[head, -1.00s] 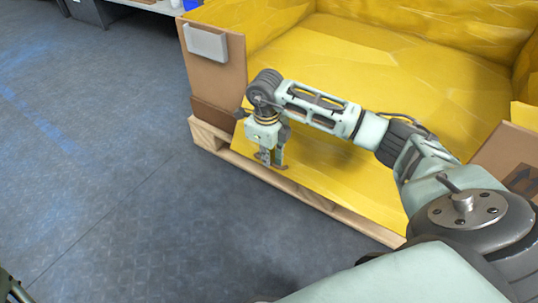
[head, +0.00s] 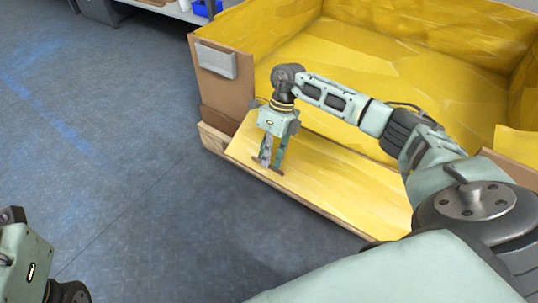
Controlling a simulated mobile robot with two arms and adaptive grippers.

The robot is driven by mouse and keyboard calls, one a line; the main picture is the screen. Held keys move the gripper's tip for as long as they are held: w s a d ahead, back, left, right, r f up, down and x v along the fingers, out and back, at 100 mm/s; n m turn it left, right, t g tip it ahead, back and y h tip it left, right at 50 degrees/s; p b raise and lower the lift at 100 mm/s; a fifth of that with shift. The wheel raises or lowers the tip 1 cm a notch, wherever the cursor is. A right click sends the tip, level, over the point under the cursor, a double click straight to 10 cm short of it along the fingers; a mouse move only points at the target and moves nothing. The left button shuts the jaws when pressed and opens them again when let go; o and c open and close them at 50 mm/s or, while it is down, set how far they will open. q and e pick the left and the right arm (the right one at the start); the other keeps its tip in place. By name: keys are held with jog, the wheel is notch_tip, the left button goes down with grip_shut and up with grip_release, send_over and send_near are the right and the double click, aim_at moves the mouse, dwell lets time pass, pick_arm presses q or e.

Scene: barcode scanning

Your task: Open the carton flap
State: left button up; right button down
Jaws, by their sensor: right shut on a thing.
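The large carton (head: 222,90) is brown outside and yellow inside, open at the top. Its front flap (head: 335,185) is folded outward and down along the near side, with its yellow face up. My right gripper (head: 268,168) points down at the left part of the flap and is shut on its outer edge. My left gripper (head: 24,262) shows only in part at the lower left corner. Its fingers are not visible, and it is well away from the carton.
A shelf with a blue bin (head: 207,8) stands at the back. The floor (head: 120,150) at the left is clear.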

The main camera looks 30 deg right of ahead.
jog(key=shift+r, duration=0.1)
dwell(0.3)
jog(key=c, duration=1.9)
grip_release()
jog(key=v, duration=1.2)
